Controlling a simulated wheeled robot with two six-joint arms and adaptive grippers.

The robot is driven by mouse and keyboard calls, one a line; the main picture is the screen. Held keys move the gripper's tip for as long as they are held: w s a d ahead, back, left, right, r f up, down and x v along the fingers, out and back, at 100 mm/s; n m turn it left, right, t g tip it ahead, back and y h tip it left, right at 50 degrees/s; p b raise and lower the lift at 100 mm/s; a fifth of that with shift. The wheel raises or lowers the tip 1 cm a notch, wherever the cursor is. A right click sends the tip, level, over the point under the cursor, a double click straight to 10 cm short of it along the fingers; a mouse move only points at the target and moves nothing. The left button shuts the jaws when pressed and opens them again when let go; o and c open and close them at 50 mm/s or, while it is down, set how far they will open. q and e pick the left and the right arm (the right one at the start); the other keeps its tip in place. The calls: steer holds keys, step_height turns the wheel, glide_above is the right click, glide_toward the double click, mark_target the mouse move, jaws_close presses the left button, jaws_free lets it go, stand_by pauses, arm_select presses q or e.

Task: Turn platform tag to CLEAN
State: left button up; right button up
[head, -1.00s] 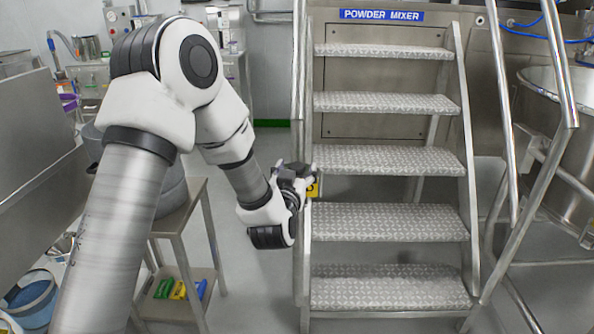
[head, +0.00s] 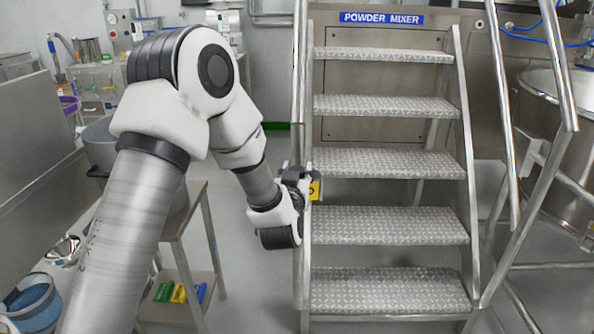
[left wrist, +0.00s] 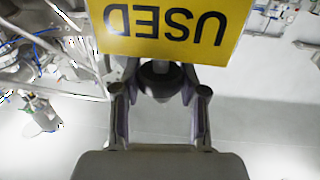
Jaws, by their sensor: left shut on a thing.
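The platform tag (head: 315,189) is a small yellow plate with black marks, by the left side rail of the steps in the head view. In the left wrist view the tag (left wrist: 170,28) fills the top middle and reads USED upside down. My left gripper (head: 300,176) is at the tag's left edge. The exact contact is partly hidden. My right gripper is out of view.
Metal steps (head: 385,225) with a side rail (head: 306,245) stand right beside my left gripper. A steel table (head: 190,192) with a grey pot stands to the left. A blue bucket (head: 32,305) is at the lower left. Floor shows between table and steps.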

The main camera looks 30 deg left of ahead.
arm_select(q)
steer(key=n+g+y, duration=0.1)
steer(key=n+g+y+p, duration=0.1)
steer(key=y, duration=0.1)
steer(key=shift+d+r+y, duration=0.1)
steer(key=shift+r+y, duration=0.1)
steer(key=shift+y, duration=0.1)
steer(key=n+g+y+p, duration=0.2)
steer(key=n+g, duration=0.1)
steer(key=shift+w+y, duration=0.1)
steer(key=shift+y, duration=0.3)
steer(key=n+g+y+p, duration=0.2)
steer(key=n+g, duration=0.1)
steer(key=shift+g, duration=0.4)
steer(key=n+g+y+p, duration=0.1)
steer(key=g, duration=0.1)
steer(key=shift+f+n+g, duration=0.1)
steer(key=shift+n+g, duration=0.3)
steer(key=n+g, duration=0.1)
steer(key=g, duration=0.1)
steer(key=n+g, duration=0.1)
steer(key=g, duration=0.1)
steer(key=shift+f+n+y, duration=0.15)
steer(key=shift+n+y, duration=0.15)
steer(key=shift+y, duration=0.1)
steer(key=shift+n+g+b, duration=0.3)
steer(key=shift+n+g, duration=0.8)
steer(key=shift+g, duration=0.9)
